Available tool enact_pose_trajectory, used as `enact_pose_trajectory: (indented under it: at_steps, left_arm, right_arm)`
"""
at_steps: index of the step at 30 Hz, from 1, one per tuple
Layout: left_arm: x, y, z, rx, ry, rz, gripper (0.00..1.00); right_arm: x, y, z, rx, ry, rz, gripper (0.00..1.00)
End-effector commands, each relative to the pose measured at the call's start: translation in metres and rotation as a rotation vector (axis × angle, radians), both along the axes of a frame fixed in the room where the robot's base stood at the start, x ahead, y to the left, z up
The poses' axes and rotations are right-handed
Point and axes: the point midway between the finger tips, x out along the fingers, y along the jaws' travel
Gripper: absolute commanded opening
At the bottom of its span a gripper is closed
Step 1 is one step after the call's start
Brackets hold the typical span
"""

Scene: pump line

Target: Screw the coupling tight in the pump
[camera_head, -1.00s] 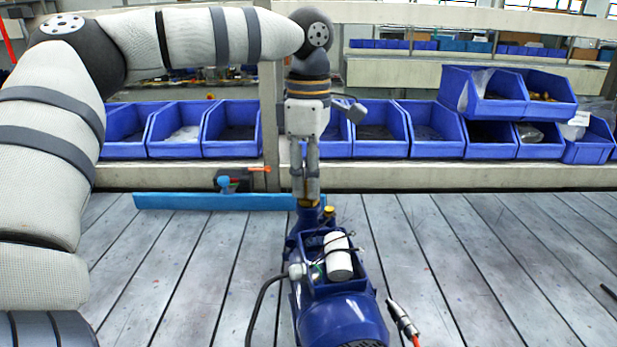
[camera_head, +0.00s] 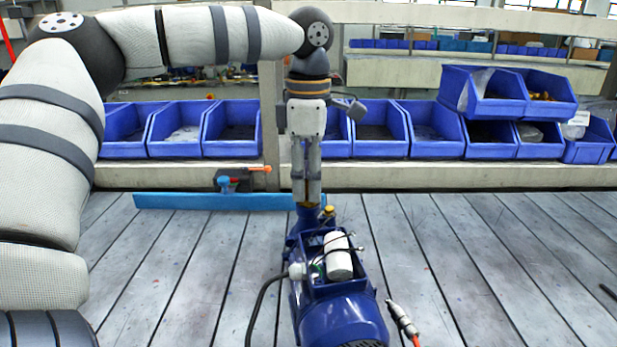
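The blue pump (camera_head: 338,312) stands on the slatted table, with an open box on top holding a white cylinder (camera_head: 338,262) and wires. My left gripper (camera_head: 307,203) points straight down over the pump's far end. Its fingers are close together around a small brass-coloured part, seemingly the coupling (camera_head: 308,206), at the pump's top opening. Only a sliver of this part shows; the fingers hide the rest, so its seating cannot be told. A second brass-coloured fitting (camera_head: 328,210) sits just to the right. My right gripper is not in view.
A blue bar (camera_head: 220,201) lies across the table's back, with a small dark tool with an orange tip (camera_head: 240,178) behind it. Blue bins (camera_head: 430,140) line the back shelf. A metal probe-like tool (camera_head: 403,318) lies right of the pump.

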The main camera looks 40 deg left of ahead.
Motion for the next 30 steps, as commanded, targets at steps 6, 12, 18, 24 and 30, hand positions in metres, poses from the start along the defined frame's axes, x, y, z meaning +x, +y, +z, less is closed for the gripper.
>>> enact_pose_trajectory:
  at_steps: [6, 12, 18, 24, 30]
  left_arm:
    - [0.0000, 0.0002, 0.0001, 0.001, 0.000, 0.135, 0.35]
    - [-0.0001, -0.0001, -0.0001, 0.001, 0.001, 0.302, 0.35]
    - [-0.0001, 0.0001, 0.0000, 0.000, 0.001, 0.347, 0.35]
    - [-0.0001, 0.0004, -0.0002, 0.000, 0.001, 0.599, 0.35]
    - [-0.0001, 0.0003, -0.0002, 0.000, 0.001, 0.607, 0.35]
  right_arm:
    - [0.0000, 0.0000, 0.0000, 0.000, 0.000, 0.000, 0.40]
    - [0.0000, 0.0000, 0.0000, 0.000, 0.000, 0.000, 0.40]
    - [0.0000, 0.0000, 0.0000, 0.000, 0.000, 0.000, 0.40]
    - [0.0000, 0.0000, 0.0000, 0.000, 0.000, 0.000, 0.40]
    - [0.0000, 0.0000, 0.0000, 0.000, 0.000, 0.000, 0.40]
